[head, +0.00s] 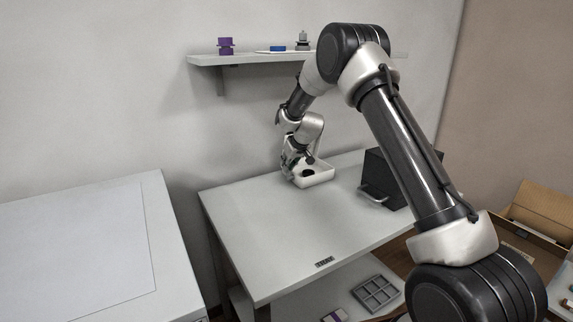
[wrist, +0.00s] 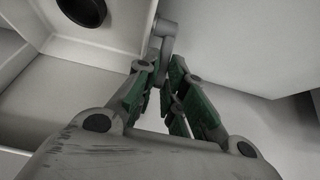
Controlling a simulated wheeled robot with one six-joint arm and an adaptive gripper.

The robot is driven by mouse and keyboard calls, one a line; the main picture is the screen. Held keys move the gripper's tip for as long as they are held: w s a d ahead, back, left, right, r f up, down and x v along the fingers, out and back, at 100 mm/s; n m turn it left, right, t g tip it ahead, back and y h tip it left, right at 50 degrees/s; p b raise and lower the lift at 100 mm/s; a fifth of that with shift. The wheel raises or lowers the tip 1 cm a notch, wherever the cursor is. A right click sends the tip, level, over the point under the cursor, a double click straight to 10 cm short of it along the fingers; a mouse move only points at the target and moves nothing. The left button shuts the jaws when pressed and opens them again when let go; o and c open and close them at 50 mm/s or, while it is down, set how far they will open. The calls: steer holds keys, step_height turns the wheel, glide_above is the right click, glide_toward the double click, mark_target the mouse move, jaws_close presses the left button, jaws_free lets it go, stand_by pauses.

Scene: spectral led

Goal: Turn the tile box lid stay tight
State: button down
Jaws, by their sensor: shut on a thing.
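The white open-topped box (head: 318,178), seemingly the tile box, stands on the table near the wall, with a dark round thing (head: 308,172) inside. In the wrist view the box wall (wrist: 95,52) and the dark round thing (wrist: 84,10) show at upper left. My gripper (head: 288,164) is at the left side of the box. In the wrist view its green-padded fingers (wrist: 161,64) are shut on a small grey rounded part at the box edge, seemingly the lid stay (wrist: 166,29). The fingertips partly hide that part. I cannot make out the lid for certain.
A dark cabinet with a pale handle (head: 373,194) stands right of the box. A wall shelf (head: 232,60) with small items hangs above. The table front (head: 270,245) is mostly clear. A cardboard box (head: 540,210) is at far right.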

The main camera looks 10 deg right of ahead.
steer(key=shift+s+t, duration=0.2)
steer(key=shift+t, duration=0.1)
steer(key=c, duration=1.5)
jaws_free()
steer(key=v, duration=1.2)
steer(key=shift+d+f, duration=0.1)
